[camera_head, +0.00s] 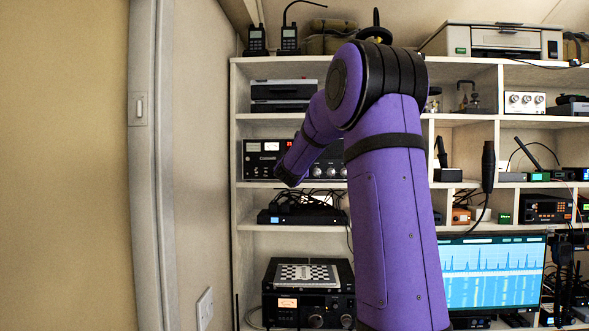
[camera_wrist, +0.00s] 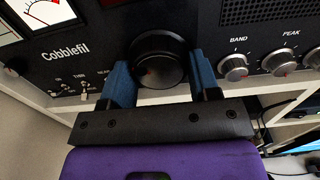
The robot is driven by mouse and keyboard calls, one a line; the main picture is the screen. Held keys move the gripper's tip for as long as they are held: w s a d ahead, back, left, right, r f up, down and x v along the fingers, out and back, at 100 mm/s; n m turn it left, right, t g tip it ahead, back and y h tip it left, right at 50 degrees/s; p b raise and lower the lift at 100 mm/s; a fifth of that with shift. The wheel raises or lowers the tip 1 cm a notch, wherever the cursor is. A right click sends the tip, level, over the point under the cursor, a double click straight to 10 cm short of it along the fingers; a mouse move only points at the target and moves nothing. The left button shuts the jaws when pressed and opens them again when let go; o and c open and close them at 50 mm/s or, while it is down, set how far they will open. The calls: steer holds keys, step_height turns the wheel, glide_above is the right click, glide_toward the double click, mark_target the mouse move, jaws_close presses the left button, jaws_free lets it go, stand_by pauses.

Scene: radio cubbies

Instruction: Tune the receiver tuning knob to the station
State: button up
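The fingertips' far ends are partly hidden at the panel. In the head view the receiver (camera_head: 262,160) sits on a middle shelf. My purple arm reaches to it and hides its middle, the knob and the gripper.
Small BAND and PEAK knobs (camera_wrist: 233,67) sit right of the tuning knob, and toggle switches (camera_wrist: 85,87) lower left. The white shelf edge (camera_wrist: 160,98) runs just below the receiver. A dark device with cables (camera_head: 300,213) lies one shelf down. A wall (camera_head: 200,130) stands to the left.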

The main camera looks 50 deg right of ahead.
steer(key=shift+n, duration=0.5)
steer(key=shift+r+n, duration=0.15)
steer(key=shift+n, duration=7.4)
steer(key=shift+r+n, duration=0.1)
steer(key=shift+n, duration=7.45)
